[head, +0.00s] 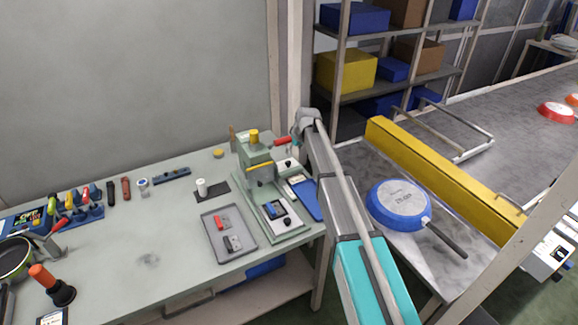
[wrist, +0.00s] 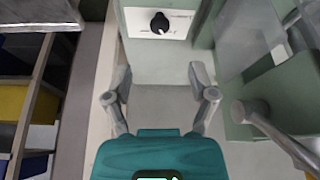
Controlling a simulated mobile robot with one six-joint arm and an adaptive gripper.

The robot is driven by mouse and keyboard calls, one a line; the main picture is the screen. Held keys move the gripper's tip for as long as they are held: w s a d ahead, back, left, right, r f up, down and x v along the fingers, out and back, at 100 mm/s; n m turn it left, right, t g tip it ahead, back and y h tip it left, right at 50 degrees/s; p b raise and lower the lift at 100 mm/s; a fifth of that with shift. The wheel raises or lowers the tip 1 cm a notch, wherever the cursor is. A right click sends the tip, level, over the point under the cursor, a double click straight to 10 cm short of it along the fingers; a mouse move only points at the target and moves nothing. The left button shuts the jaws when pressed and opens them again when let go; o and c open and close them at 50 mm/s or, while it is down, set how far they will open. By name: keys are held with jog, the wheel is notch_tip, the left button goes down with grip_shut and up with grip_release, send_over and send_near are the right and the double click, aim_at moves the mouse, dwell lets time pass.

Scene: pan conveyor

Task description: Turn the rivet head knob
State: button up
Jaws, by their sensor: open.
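The black knob (wrist: 159,22) sits on a white plate with small print at the top of the wrist view, on a pale green base. My gripper (wrist: 160,80) is open and empty, its two fingers spread apart on the near side of the knob and not touching it. In the head view a green rivet press (head: 258,168) stands at the right end of the bench. It has a yellow cap, a red-handled lever and small black knobs on its base (head: 290,236). My arm passes at its right; my gripper is mostly hidden there.
A grey lever and the press body (wrist: 240,95) stand close on the right in the wrist view. A grey tray (head: 248,243) with parts lies before the press. A blue pan (head: 398,203) lies by the yellow conveyor rail (head: 440,180). The bench's middle is clear.

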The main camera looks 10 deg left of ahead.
aim_at(288, 162)
jog(key=shift+b+x, duration=3.95)
jog(key=shift+x, duration=0.65)
jog(key=shift+a, duration=0.1)
grip_shut()
